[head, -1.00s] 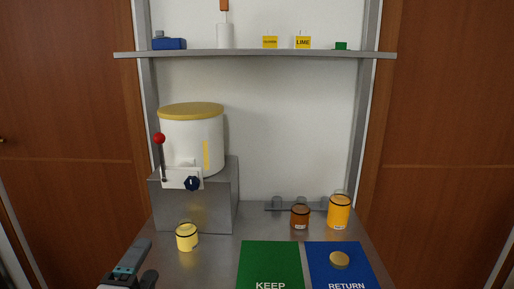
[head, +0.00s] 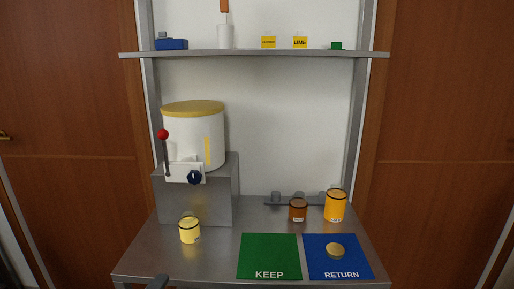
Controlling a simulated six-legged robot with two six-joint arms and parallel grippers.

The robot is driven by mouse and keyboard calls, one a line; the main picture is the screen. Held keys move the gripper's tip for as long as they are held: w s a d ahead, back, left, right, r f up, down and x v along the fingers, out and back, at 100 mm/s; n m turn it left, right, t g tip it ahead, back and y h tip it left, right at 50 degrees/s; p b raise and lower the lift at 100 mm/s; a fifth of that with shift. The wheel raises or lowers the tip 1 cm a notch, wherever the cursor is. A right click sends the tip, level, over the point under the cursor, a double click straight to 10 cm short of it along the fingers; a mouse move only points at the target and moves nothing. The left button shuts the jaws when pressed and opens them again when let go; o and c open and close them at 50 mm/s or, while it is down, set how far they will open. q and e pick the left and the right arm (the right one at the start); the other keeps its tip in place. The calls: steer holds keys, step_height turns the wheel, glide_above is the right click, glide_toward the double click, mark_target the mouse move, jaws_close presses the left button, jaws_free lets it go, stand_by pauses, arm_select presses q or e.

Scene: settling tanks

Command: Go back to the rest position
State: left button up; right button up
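My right gripper is out of the picture. On the table stand a pale yellow jar (head: 189,232) at the left, a brown jar (head: 298,212) and an orange jar (head: 335,207) at the back right. A green KEEP mat (head: 269,252) is bare. A blue RETURN mat (head: 318,267) carries a gold lid or disc (head: 335,251).
A white tank with a yellow lid (head: 193,137) stands on a steel block (head: 200,202), with a red-knobbed lever (head: 165,150) and dark knob (head: 194,178). A shelf (head: 255,54) above holds a blue object (head: 171,44) and small labels. The front left of the table is clear.

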arm_select(q)
steer(key=s+d+f+n+g+h, duration=0.1)
steer(key=s+f+n+g, duration=0.15)
steer(key=f, duration=0.75)
steer(key=s+d+f+n+g, duration=0.1)
steer(key=s+f+g, duration=0.25)
steer(key=f, duration=0.75)
steer(key=s+d+f+n+g+h, duration=0.1)
steer(key=s+d+f+n+g, duration=0.2)
steer(key=s+f+n, duration=0.3)
steer(key=s+d+f+n+g+h, duration=0.1)
steer(key=s+d+f+n+g, duration=0.2)
steer(key=s+n, duration=0.6)
step_height(320, 180, down, 3)
steer(key=shift+s+d+f+n+g+h+p, duration=0.2)
steer(key=shift+n+g+h+p, duration=0.25)
steer(key=shift+n+g, duration=0.65)
